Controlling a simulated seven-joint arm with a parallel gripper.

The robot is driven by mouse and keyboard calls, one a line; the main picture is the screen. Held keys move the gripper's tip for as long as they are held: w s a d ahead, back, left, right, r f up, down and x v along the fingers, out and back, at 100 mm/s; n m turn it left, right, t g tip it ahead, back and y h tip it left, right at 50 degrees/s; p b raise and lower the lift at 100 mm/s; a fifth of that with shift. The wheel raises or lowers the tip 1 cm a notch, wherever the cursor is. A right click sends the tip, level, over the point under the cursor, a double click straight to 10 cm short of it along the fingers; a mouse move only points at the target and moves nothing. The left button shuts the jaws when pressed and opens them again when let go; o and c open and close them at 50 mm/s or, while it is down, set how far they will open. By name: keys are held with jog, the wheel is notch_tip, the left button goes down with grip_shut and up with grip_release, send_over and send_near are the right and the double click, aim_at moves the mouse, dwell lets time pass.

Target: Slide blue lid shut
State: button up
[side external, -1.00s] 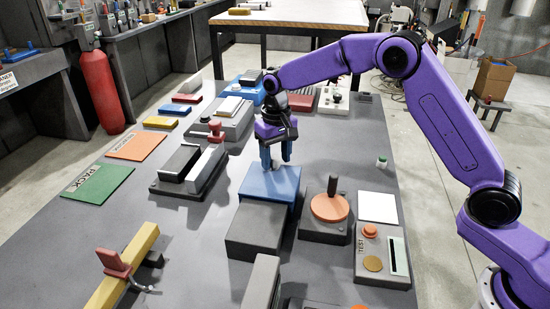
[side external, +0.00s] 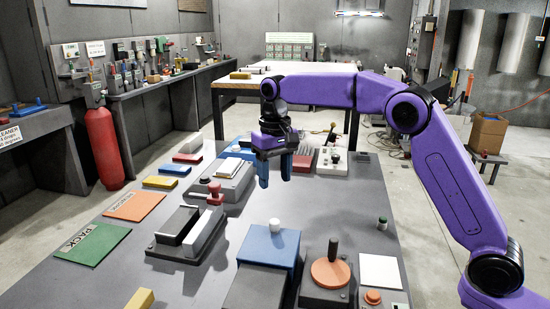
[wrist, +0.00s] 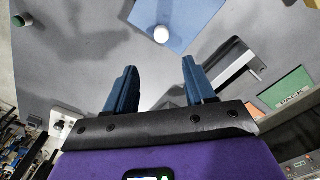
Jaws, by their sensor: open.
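The blue lid (side external: 262,250) is a flat panel with a white knob (side external: 275,226) standing on it. It lies at the far end of a grey box (side external: 254,290), whose grey top shows on the near side. In the wrist view the blue lid (wrist: 190,20) and its white knob (wrist: 161,34) show at the top, beyond my fingertips. My gripper (side external: 275,176) is above and beyond the lid, clear of the knob. Its two blue fingers point down, apart, with nothing between them; they also show in the wrist view (wrist: 160,68).
An orange disc with a dark handle (side external: 331,272) is right of the box. A black-and-white block unit (side external: 188,232) is on the left, with the green PACK mat (side external: 92,244) farther left. Bare table lies around the lid's far side.

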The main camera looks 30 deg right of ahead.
jog(key=shift+r, duration=2.05)
jog(key=s+f+n, duration=0.2)
jog(key=s+n, duration=0.1)
jog(key=s, duration=0.7)
jog(key=s+f+n, duration=0.2)
jog(key=s+n, duration=0.2)
jog(key=s, duration=0.6)
jog(key=s+d+f+n, duration=0.2)
jog(key=s+d, duration=0.3)
jog(key=s, duration=0.5)
jog(key=s+d+f+n, duration=0.3)
jog(key=s+d+f, duration=0.2)
jog(key=s, duration=0.5)
jog(key=shift+s+d+f+n, duration=0.15)
jog(key=shift+d+f+n, duration=0.15)
jog(key=shift+d, duration=0.15)
